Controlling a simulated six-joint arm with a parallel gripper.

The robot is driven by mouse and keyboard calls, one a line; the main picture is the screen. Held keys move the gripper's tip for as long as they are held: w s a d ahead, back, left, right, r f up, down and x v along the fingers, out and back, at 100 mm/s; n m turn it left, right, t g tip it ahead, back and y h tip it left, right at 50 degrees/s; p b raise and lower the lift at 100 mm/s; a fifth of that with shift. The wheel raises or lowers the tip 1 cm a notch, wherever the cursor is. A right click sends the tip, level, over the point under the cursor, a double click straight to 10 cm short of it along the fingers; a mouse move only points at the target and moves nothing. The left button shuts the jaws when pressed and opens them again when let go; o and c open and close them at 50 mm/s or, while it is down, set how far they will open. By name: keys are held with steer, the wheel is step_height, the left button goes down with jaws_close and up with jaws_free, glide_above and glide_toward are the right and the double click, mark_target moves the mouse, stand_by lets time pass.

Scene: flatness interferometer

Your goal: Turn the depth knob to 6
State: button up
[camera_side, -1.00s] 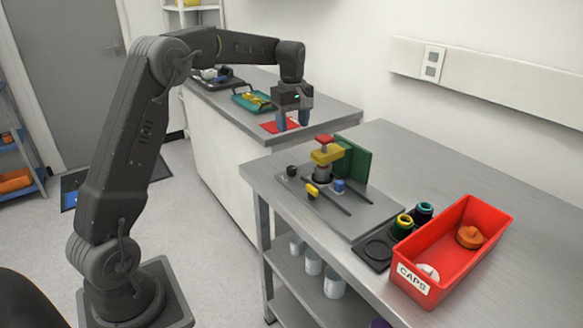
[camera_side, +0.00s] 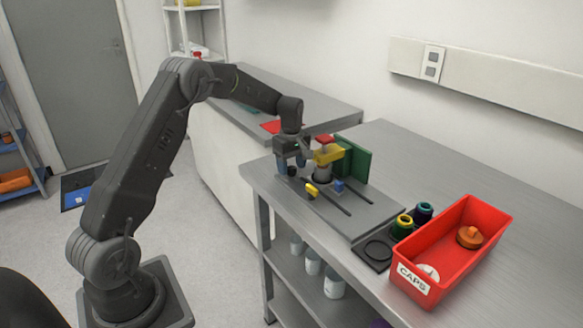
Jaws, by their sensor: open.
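The interferometer fixture stands on a grey base plate (camera_side: 365,214) on the near bench. It has a yellow block (camera_side: 328,155) with a red top (camera_side: 325,139), and a green upright plate (camera_side: 356,161) behind. A small black knob (camera_side: 292,171) sits at the plate's left end; I cannot read any scale or marking on it. A yellow piece (camera_side: 312,190) and a blue piece (camera_side: 339,186) sit by dark rails. My gripper (camera_side: 291,167) is open and points down at the black knob, its fingers on either side in this view. Contact cannot be told.
The near bench's right rear is clear.

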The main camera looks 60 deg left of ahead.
steer(key=shift+f, duration=0.5)
steer(key=c, duration=0.9)
